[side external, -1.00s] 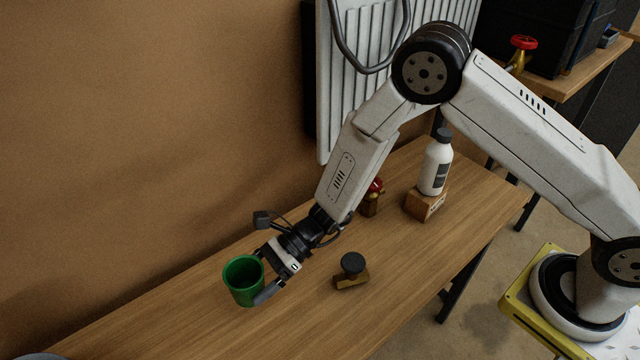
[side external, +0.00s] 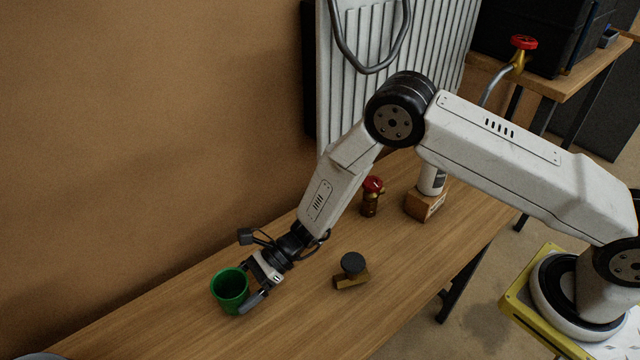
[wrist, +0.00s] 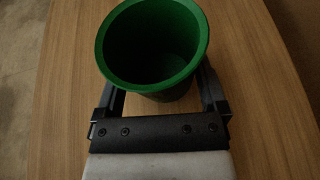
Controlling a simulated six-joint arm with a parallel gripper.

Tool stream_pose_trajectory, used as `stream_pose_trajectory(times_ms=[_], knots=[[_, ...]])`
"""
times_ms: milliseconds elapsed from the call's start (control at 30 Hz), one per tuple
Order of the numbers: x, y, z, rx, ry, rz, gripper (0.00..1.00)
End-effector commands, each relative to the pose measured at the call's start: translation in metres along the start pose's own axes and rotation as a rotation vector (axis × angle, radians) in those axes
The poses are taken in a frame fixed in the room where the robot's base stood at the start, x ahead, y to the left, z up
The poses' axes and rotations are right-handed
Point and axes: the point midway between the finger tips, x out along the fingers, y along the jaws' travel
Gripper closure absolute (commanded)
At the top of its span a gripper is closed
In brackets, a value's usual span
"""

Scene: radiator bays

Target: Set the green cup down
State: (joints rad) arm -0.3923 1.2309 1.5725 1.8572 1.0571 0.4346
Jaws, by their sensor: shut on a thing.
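The green cup (side external: 230,291) is upright at the left part of the wooden bench, with its open mouth facing up. My gripper (side external: 250,288) is shut on it, one finger on each side. In the wrist view the cup (wrist: 152,48) sits between the two fingers of my gripper (wrist: 157,92), and its inside looks empty. Whether its base touches the bench top cannot be told for sure, as the cup hides the contact from above.
The bench (side external: 300,318) is clear around the cup. To the right are a brass fitting with a dark cap (side external: 352,270), a red-knobbed valve (side external: 371,197) and a white bottle (side external: 431,180) on a wooden block (side external: 426,204), partly behind my arm. A radiator (side external: 385,100) stands behind.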

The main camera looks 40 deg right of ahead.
Motion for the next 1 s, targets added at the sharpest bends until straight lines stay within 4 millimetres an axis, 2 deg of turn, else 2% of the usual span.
stream_pose_trajectory(times_ms=[200,700,733,1000], knots=[[0.007,-0.001,-0.017,0.001,0.000,-0.001,0.65],[0.009,-0.002,-0.021,0.000,-0.001,-0.001,0.65],[0.009,-0.002,-0.021,-0.001,-0.001,-0.001,0.00],[0.008,-0.002,-0.021,0.000,-0.001,-0.001,0.00]])
